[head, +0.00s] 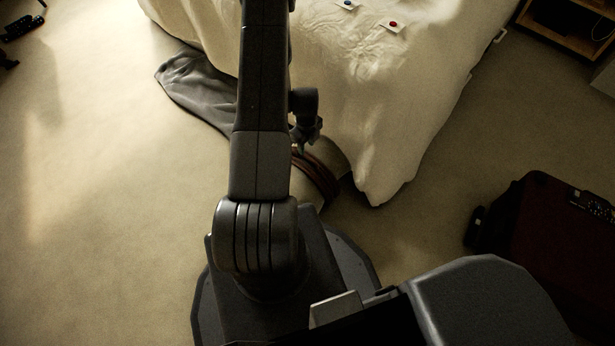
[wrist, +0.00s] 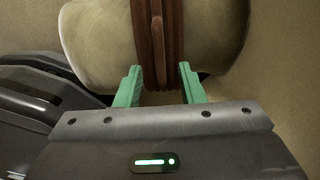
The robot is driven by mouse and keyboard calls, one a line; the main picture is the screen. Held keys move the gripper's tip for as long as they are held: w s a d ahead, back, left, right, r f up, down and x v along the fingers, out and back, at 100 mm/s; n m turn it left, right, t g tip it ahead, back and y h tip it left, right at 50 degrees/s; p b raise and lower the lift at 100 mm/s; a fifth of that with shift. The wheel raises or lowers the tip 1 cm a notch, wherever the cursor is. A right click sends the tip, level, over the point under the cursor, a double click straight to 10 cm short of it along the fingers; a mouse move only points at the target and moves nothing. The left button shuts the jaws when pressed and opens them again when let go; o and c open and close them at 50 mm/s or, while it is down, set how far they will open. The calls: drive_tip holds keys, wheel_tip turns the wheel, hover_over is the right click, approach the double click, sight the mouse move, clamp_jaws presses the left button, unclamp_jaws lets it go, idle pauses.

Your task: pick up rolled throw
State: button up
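The rolled throw (wrist: 95,40) is a beige roll bound by brown straps (wrist: 147,35) with a handle-like loop at their middle. It lies on the floor beside the bed and is partly hidden behind my arm in the head view (head: 333,158). My gripper (wrist: 160,84) is open, its two green fingers apart at the near side of the roll. One finger is on each side of the strap loop, and nothing is clamped between them. Whether the fingers touch the roll cannot be told. My gripper is small and dark in the head view (head: 304,142).
A bed with a cream cover (head: 400,100) hangs close beside the roll. A grey cloth (head: 200,88) lies on the floor to the left. A dark red suitcase (head: 545,225) with a remote (head: 590,205) on it stands at right. The carpet at left is mostly clear.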

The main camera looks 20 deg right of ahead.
sight(308, 156)
wheel_tip(308, 156, down, 2)
drive_tip(key=shift+w, duration=0.1)
drive_tip(key=f+b, duration=0.1)
drive_tip(key=f, duration=0.1)
drive_tip(key=s+f+b, duration=0.1)
drive_tip(key=f, duration=0.1)
drive_tip(key=shift+d+f, duration=0.15)
drive_tip(key=shift+f, duration=0.55)
drive_tip(key=shift+c, duration=0.5)
clamp_jaws()
drive_tip(key=shift+r, duration=0.1)
